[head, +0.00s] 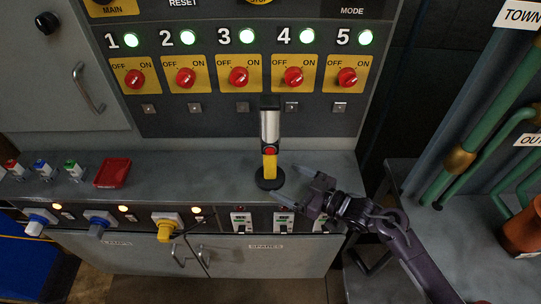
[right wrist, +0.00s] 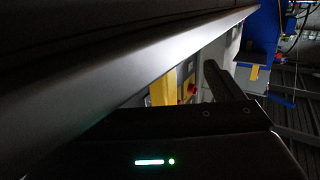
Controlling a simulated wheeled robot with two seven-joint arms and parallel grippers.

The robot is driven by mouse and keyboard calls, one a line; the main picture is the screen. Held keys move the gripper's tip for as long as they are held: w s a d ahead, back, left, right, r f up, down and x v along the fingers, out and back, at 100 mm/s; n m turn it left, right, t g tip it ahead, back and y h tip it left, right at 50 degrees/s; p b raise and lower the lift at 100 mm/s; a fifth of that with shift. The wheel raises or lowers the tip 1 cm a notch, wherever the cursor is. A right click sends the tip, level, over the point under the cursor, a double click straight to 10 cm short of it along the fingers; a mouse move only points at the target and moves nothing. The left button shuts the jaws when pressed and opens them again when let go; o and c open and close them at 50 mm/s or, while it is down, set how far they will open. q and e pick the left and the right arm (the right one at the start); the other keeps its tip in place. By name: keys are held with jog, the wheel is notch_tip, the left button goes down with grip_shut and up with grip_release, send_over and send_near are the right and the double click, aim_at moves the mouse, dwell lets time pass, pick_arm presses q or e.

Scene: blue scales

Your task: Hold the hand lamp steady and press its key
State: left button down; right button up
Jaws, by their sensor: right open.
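The hand lamp (head: 270,130) stands upright on its round black base on the grey ledge. It has a yellow lower handle, a red key facing front and a silver and black upper part. My right gripper (head: 288,182) is open and empty just right of the lamp's lower handle, its fingertips pointing left toward it, apart from it as far as I can tell. My left gripper is not in view.
A panel behind the lamp carries red rotary switches (head: 239,77) and lit green lamps. A red tray (head: 113,173) and small coloured switches (head: 42,166) are on the ledge at left. Knobs (head: 166,228) and breakers (head: 241,221) line its front. Green pipes (head: 471,140) rise at right.

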aim_at(276, 176)
jog(key=shift+b+x, duration=0.85)
jog(key=shift+x, duration=1.95)
jog(key=c, duration=1.3)
jog(key=shift+o, duration=0.2)
